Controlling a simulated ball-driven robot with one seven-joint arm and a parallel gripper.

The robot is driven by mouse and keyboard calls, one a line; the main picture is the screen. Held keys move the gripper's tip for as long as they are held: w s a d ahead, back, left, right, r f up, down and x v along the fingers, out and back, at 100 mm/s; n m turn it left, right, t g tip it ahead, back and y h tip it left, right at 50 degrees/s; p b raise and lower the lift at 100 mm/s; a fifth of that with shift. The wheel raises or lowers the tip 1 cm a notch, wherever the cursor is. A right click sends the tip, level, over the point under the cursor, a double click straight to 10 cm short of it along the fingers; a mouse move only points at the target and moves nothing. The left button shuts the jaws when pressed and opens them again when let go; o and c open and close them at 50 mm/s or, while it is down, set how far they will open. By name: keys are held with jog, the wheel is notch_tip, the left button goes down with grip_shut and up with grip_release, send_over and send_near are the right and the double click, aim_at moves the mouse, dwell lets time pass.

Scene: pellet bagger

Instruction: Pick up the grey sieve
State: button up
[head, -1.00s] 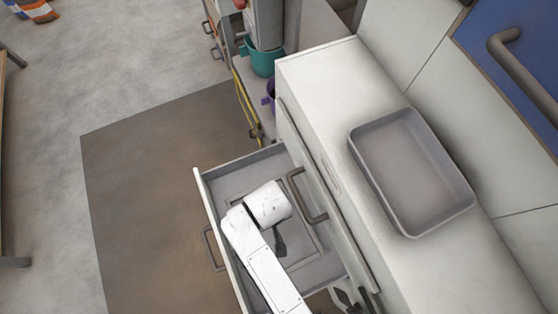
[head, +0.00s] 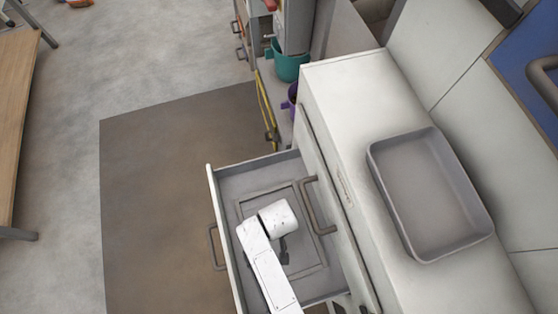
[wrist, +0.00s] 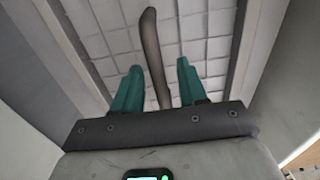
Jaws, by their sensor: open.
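The grey sieve lies inside the open drawer; its rectangular rim (head: 262,190) shows around my arm in the head view. The wrist view shows its pale gridded mesh (wrist: 195,22) between two side rails. A dark curved bar (wrist: 153,45), which looks like its handle, stands between the fingers of my gripper (wrist: 159,67). The two teal fingers are open, one on each side of the bar, with gaps visible. In the head view my white arm reaches over the drawer and hides part of the sieve; the fingers are hard to make out there.
The drawer front (head: 224,235) stands out from a white cabinet (head: 335,95), whose brown handle (head: 319,205) is close to my arm. A grey tray (head: 375,165) sits on the cabinet top. Teal (head: 290,68) and purple containers stand behind. Dark mat (head: 155,200) covers open floor at left.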

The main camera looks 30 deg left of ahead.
grip_shut()
dwell(0.3)
jog(key=shift+r, duration=0.15)
dwell(0.3)
